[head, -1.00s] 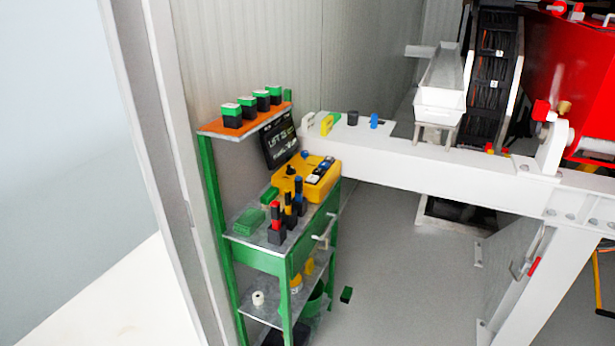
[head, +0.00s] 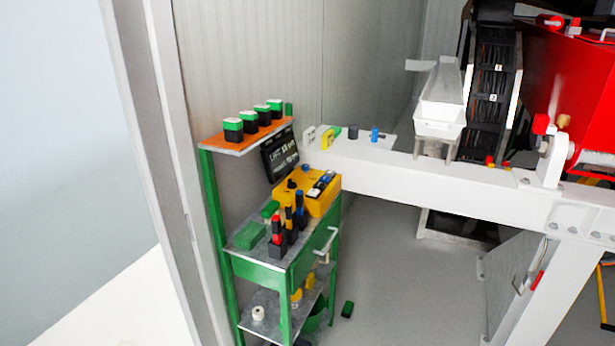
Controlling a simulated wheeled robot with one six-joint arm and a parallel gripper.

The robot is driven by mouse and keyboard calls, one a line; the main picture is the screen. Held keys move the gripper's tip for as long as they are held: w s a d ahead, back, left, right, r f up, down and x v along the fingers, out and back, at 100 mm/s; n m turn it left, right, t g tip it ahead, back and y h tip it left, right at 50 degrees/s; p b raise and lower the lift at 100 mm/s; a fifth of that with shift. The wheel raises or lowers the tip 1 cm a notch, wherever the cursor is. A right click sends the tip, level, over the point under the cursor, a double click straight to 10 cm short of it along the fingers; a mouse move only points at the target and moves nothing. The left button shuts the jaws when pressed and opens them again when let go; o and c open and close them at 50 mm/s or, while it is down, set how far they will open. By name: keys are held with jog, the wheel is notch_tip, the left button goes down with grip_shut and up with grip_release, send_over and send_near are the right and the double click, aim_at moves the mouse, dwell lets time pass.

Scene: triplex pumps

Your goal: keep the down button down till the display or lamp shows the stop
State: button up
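A yellow control box (head: 318,202) with several small buttons and switches on top stands on the middle shelf of a green cart. Which of them is the down button is too small to tell. A black display (head: 280,153) leans behind the box, with pale text that seems to begin with "LIFT"; the rest is too small to read surely. No lit lamp can be made out. My gripper is not in view, and nothing is seen touching the box.
The green cart (head: 262,271) has an orange top shelf (head: 217,140) with several green-topped black blocks. Dark holders with coloured handles (head: 277,246) stand in front of the box. A white beam (head: 450,178) runs right from the cart.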

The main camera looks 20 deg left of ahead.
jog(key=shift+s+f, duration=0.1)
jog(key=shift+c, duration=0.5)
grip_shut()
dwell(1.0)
